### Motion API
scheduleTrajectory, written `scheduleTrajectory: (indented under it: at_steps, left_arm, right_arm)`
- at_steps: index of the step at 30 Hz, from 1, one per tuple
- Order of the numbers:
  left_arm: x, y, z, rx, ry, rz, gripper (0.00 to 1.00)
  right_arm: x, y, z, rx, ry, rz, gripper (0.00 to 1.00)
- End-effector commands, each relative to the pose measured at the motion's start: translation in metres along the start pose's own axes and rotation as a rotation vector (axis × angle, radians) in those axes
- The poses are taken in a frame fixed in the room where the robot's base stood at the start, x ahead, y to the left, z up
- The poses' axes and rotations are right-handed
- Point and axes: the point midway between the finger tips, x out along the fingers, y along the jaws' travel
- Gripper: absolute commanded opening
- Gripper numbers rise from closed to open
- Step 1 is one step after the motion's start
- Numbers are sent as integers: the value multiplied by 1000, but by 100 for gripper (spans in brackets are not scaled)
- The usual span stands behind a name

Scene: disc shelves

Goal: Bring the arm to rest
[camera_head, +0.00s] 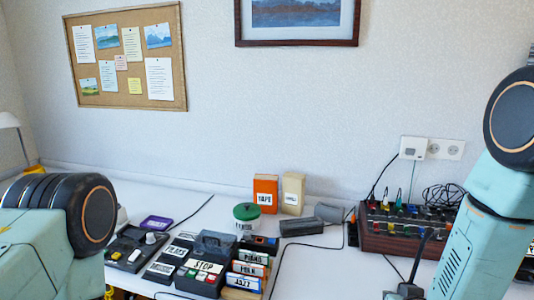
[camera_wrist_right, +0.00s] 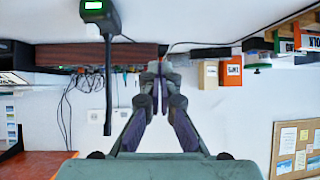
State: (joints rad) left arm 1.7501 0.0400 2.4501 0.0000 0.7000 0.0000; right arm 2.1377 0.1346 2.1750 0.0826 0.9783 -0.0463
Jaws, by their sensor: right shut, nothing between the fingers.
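My right gripper (camera_wrist_right: 158,72) shows in the right wrist view, where the picture is upside down. Its two dark fingers meet at the tips with nothing between them. It points toward the wall and the back of the table and touches nothing I can make out. In the head view my right arm stands at the right edge, with its gripper out of the frame. My left arm fills the lower left corner, and its gripper is not in view.
The white table holds a dark device with a STOP label (camera_head: 203,267), a green-lidded tin (camera_head: 246,212), orange (camera_head: 265,192) and cream (camera_head: 293,192) boxes, and a brown console with cables (camera_head: 395,232). A black device with an antenna (camera_wrist_right: 98,14) is near my right gripper.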

Motion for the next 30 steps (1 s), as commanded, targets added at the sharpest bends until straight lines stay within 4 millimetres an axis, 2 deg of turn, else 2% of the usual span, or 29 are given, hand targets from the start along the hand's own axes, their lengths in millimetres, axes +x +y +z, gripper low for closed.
scheduleTrajectory:
  at_steps: [1,5,6,8,12,15,18,21,23,30]
  left_arm:
    - [8,0,0,0,0,0,42]
    - [22,0,0,0,0,0,42]
    - [26,0,0,0,0,0,42]
    - [33,0,0,0,0,0,42]
    - [52,0,0,0,0,0,42]
    - [66,0,0,0,0,0,42]
    - [79,-1,0,0,0,0,42]
    - [87,-1,0,0,0,0,42]
    - [89,-1,0,0,0,0,42]
    - [88,-1,0,0,0,0,42]
  right_arm:
    - [-1,-1,35,-8,-75,-6,0]
    - [-16,-2,117,-29,-273,-23,0]
    - [-23,-2,142,-36,-335,-26,0]
    - [-34,-1,181,-48,-429,-31,0]
    - [-69,4,267,-78,-643,-39,0]
    - [-96,9,321,-99,-778,-41,0]
    - [-116,14,362,-119,-872,-42,0]
    - [-125,17,386,-130,-917,-40,0]
    - [-126,18,392,-131,-929,-39,0]
    - [-129,19,394,-132,-936,-38,0]
